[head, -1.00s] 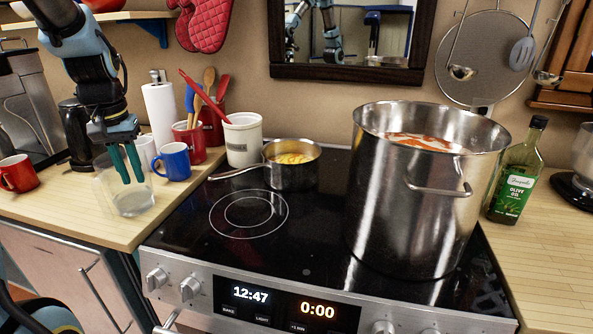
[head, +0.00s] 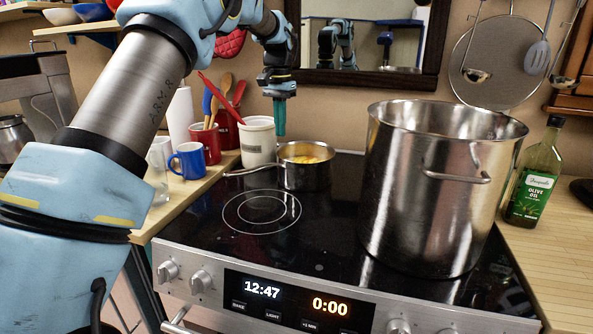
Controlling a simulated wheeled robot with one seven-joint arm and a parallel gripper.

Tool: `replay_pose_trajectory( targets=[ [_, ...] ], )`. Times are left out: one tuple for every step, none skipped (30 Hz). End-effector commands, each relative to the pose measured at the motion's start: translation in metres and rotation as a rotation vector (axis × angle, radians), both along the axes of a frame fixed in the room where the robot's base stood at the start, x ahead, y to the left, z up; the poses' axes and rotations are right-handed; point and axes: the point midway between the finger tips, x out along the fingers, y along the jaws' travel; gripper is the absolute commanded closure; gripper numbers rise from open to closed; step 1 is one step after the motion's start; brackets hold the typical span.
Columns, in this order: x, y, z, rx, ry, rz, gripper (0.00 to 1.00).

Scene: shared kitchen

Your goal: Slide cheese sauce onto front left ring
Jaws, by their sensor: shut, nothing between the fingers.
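The cheese sauce is yellow (head: 306,159) and sits in a small steel saucepan (head: 308,178) at the back left of the black cooktop. The pan's handle (head: 250,171) points left. The front left ring (head: 262,211) is a bare pair of pale circles in front of the pan. My gripper (head: 279,132) points down with its teal fingers closed and empty. In the picture it is just above the pan's back left rim, beside the white crock. I cannot tell whether it touches the pan.
A tall steel stockpot (head: 432,195) fills the right side of the cooktop. A white crock (head: 257,142) stands behind the pan handle. A blue mug (head: 188,160) and a red utensil holder (head: 206,143) stand on the left counter. An olive oil bottle (head: 535,182) stands at right.

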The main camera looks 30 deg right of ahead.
Motion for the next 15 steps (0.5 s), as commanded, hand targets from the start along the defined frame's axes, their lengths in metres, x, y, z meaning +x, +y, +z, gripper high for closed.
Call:
replay_pose_trajectory(
  targets=[
    [-0.004, -0.017, -0.003, 0.003, 0.001, -0.034, 1.0],
    [-0.006, -0.025, -0.003, 0.004, 0.001, -0.049, 1.0],
    [-0.009, -0.033, -0.003, 0.006, 0.003, -0.067, 1.0],
    [-0.01, -0.037, -0.002, 0.007, 0.004, -0.077, 1.0],
    [-0.012, -0.041, -0.001, 0.009, 0.005, -0.085, 1.0],
    [-0.013, -0.044, -0.002, 0.01, 0.006, -0.093, 1.0],
    [-0.014, -0.046, -0.002, 0.01, 0.006, -0.098, 1.0],
    [-0.015, -0.047, -0.002, 0.01, 0.006, -0.101, 1.0],
    [-0.015, -0.048, -0.004, 0.011, 0.006, -0.102, 1.0],
    [-0.015, -0.048, -0.006, 0.012, 0.008, -0.102, 1.0],
    [-0.015, -0.047, -0.009, 0.012, 0.008, -0.102, 1.0],
    [-0.015, -0.047, -0.013, 0.012, 0.008, -0.102, 1.0],
    [-0.015, -0.047, -0.017, 0.012, 0.008, -0.102, 1.0],
    [-0.015, -0.047, -0.022, 0.014, 0.01, -0.101, 1.0],
    [-0.015, -0.047, -0.029, 0.013, 0.009, -0.101, 1.0]
  ],
)
